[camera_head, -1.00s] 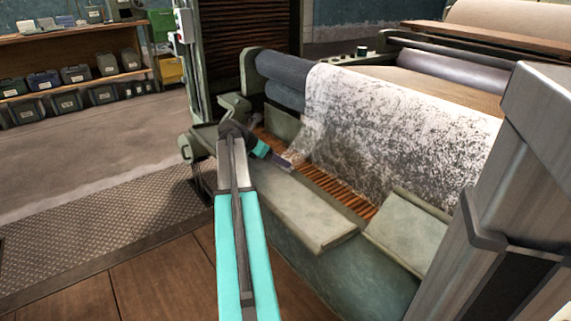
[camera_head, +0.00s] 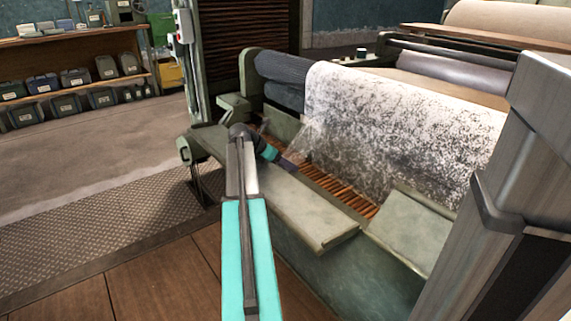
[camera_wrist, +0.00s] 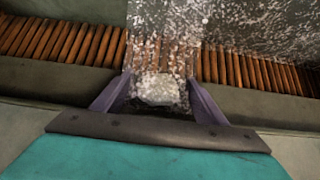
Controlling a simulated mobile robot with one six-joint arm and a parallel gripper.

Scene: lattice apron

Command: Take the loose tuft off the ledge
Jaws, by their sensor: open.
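A pale, speckled tuft (camera_wrist: 158,90) of fibre lies between my gripper's two dark purple fingers in the wrist view. Fine white wisps around it run up towards the hanging fibre web (camera_wrist: 165,18), so I cannot tell where the tuft ends. My gripper (camera_head: 288,163) is open and low over the grey-green ledge (camera_head: 300,208), by the brown slats (camera_head: 335,190). The tuft is too small to make out in the head view. Whether either finger touches it I cannot tell.
The speckled web (camera_head: 400,125) hangs from a dark roller (camera_head: 280,70) just behind the slats. A raised plate (camera_head: 410,225) stands right of the ledge. The machine's upright frame (camera_head: 190,80) is at the left. Open floor lies to the left, before a shelf of bins (camera_head: 75,78).

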